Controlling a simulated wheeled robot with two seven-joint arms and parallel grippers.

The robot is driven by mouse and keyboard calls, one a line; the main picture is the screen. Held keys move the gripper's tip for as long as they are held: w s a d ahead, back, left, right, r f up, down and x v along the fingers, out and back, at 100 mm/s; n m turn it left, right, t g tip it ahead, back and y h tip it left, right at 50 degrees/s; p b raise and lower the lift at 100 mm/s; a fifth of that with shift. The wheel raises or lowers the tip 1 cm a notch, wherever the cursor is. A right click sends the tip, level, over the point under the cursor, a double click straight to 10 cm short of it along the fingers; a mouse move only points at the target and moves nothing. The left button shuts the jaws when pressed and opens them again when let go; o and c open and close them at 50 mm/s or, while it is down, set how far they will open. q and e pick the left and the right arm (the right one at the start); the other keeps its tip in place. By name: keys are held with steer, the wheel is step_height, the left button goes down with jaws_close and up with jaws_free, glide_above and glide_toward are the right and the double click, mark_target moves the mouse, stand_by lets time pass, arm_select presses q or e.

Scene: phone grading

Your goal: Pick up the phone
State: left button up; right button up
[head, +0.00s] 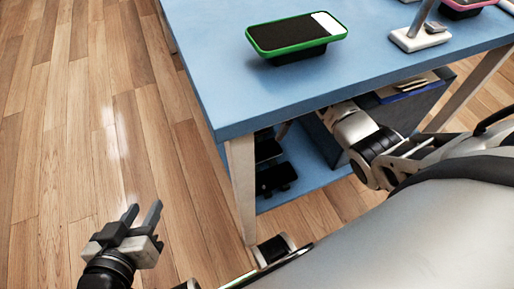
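A phone (293,34) with a green edge and dark face lies on a small black stand (290,55) on the blue tabletop (225,85), near its left side. A white patch covers its right end. A second, pink-edged phone (468,5) is cut off at the top right. My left gripper (143,211) is low over the floor, left of the table and well apart from both phones. Its two fingers are spread with nothing between them. My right arm reaches under the tabletop's front edge in the picture, and its gripper is not visible.
A white stand (420,38) is on the tabletop at the right. A lower blue shelf (325,178) holds dark objects (275,178) and a grey bin (432,98). A table leg (241,185) stands at the near corner. The wooden floor (75,110) at left is clear.

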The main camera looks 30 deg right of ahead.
steer(key=b, duration=0.3)
glide_toward(259, 152)
steer(key=shift+x, duration=0.8)
steer(key=shift+a+f, duration=0.2)
steer(key=shift+f, duration=0.2)
steer(key=b+x, duration=0.2)
steer(key=x, duration=0.2)
steer(key=shift+f+b, duration=0.25)
steer(key=shift+b, duration=0.15)
steer(key=shift+a+f, duration=0.1)
steer(key=shift+f, duration=0.1)
arm_select(q)
steer(key=d+r+t+h, duration=0.1)
steer(key=d+r+n+t+h, duration=0.1)
steer(key=r, duration=0.1)
steer(key=shift+w+r+t, duration=0.15)
steer(key=shift+w+t, duration=0.05)
steer(key=shift+t, duration=0.1)
arm_select(e)
steer(key=shift+c, duration=0.3)
steer(key=c, duration=1.1)
